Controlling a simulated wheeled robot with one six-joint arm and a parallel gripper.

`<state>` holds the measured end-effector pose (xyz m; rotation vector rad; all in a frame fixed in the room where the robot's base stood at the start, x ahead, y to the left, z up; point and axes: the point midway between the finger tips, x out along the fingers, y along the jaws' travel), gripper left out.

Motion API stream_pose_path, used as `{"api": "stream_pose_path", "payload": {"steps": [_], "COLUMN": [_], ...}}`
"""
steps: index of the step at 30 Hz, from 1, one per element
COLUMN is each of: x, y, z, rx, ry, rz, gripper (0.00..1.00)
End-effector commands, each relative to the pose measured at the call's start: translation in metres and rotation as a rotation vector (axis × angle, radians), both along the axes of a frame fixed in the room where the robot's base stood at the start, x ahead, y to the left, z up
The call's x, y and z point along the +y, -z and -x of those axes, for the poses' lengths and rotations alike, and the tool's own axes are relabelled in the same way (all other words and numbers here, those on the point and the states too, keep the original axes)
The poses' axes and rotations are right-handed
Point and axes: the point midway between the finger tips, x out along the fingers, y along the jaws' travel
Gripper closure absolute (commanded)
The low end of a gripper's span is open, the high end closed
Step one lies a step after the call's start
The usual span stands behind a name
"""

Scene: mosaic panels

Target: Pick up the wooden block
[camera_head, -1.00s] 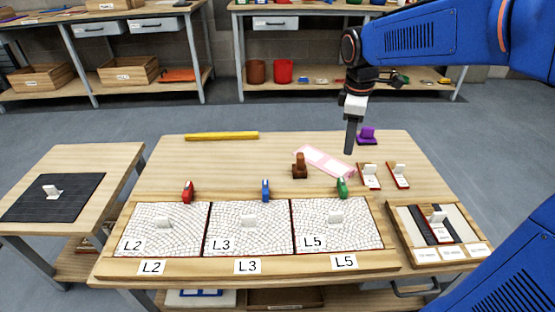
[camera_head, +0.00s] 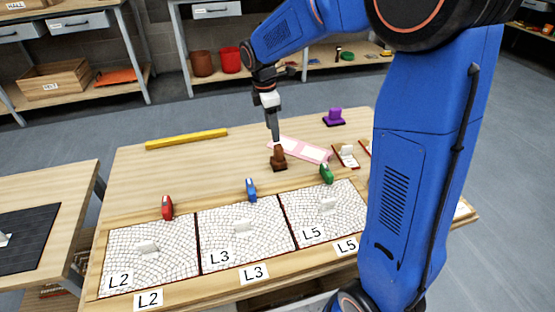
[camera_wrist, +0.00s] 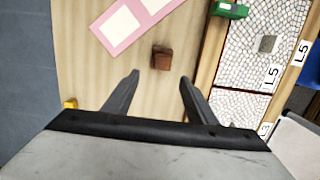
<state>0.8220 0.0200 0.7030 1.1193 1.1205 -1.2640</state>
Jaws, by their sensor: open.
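The wooden block (camera_head: 278,158) is a small dark brown piece standing on the wooden table, just behind the mosaic panels. In the wrist view the brown block (camera_wrist: 162,58) lies ahead of and between the two fingertips, not enclosed by them. My gripper (camera_head: 275,136) points down just above the block in the head view, and its tip overlaps the block's top there. In the wrist view my gripper (camera_wrist: 159,78) has its fingers spread apart with nothing between them. The exact height above the block is hard to tell.
A pink frame (camera_head: 304,149) lies right beside the block. Red (camera_head: 168,208), blue (camera_head: 251,190) and green (camera_head: 326,173) pieces stand along the panels' back edge. A yellow bar (camera_head: 187,139) and a purple piece (camera_head: 334,117) lie farther back. The table left of the block is clear.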

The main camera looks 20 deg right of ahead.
Motion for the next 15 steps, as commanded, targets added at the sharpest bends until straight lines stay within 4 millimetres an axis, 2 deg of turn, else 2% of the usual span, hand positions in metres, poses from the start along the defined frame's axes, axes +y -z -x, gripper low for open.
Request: {"api": "stream_pose_path", "payload": {"steps": [6,10,15], "x": [-0.005,-0.007,-0.008], "y": [0.038,0.052,0.061], "z": [0.001,0.001,0.000], "rx": [0.002,0.001,0.000], "ry": [0.000,0.000,0.000], "rz": [0.000,0.000,0.000], "gripper": [0.48,0.48,0.48]}}
